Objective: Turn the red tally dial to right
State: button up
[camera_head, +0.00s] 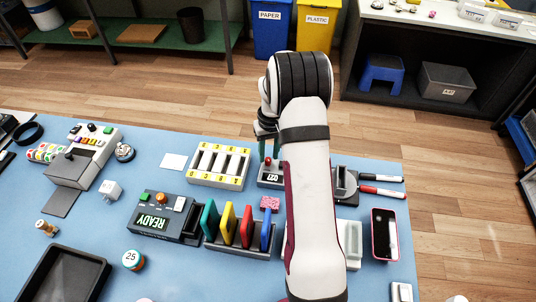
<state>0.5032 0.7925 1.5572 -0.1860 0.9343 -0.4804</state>
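The red tally dial (268,161) is a small red knob on top of a dark grey tally counter (270,176) with a small numeric display on its front. The counter sits on the blue table, partly hidden by my arm. My gripper (269,156) points down at the dial with its two dark green fingers apart, one on each side of the knob. A gap shows between the fingers. Contact between fingertips and dial is too small to make out.
A white-and-yellow slotted block (219,165) stands just left of the counter. A rack of coloured slabs (240,246) and a READY box (160,217) are nearer. Right of my arm lie markers (382,184) and a phone (384,233).

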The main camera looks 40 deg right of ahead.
jog(key=shift+f, duration=0.75)
grip_shut()
